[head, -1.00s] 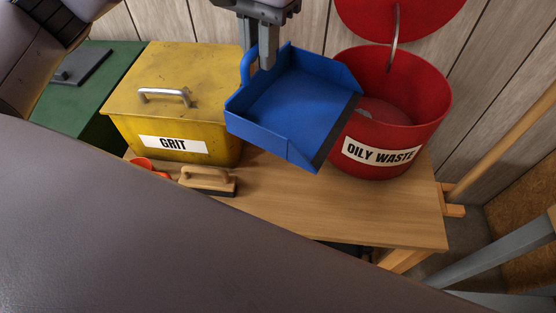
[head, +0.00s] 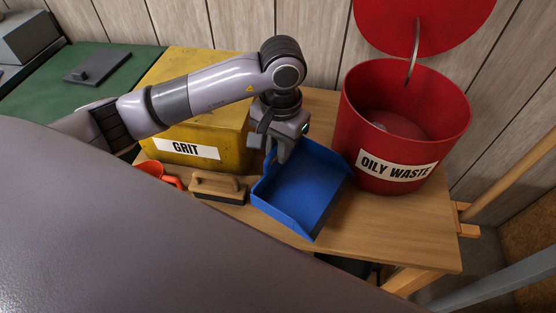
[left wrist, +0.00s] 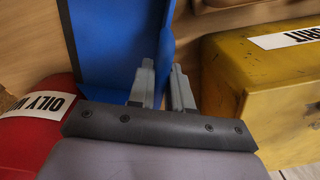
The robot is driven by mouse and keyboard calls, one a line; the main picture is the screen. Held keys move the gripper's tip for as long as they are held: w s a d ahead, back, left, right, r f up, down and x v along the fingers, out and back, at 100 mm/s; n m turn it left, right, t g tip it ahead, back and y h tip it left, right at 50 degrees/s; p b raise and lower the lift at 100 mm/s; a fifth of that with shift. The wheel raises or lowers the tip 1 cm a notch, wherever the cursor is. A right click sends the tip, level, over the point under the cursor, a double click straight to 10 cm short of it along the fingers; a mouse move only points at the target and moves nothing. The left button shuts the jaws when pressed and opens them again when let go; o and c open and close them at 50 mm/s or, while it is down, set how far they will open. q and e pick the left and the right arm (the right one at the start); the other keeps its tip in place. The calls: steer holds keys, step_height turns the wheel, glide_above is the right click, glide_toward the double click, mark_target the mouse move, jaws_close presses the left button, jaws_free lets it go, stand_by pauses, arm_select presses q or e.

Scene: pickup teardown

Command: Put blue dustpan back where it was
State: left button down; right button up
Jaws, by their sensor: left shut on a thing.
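The blue dustpan (head: 306,188) is at the wooden table between the brush and the red bin, its open edge toward the right. It also shows in the left wrist view (left wrist: 108,40). My left gripper (head: 281,158) is shut on the dustpan at its left rear side, and its fingers (left wrist: 165,85) show against that side in the left wrist view. The dustpan looks low over or on the table; I cannot tell whether it touches. My right gripper is not in view.
A yellow GRIT box (head: 212,125) stands behind left, and the red OILY WASTE bin (head: 385,140) with its lid raised stands right. A wooden-handled brush (head: 217,188) and an orange-red item (head: 158,172) lie left. The table's front right (head: 410,235) is clear.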

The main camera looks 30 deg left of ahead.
mark_target(278, 173)
arm_select(q)
step_height(278, 173, down, 5)
steer(key=c, duration=1)
jaws_free()
steer(key=shift+c, duration=0.2)
steer(key=r+b, duration=0.1)
steer(key=r, duration=1.1)
steer(key=shift+d, duration=0.2)
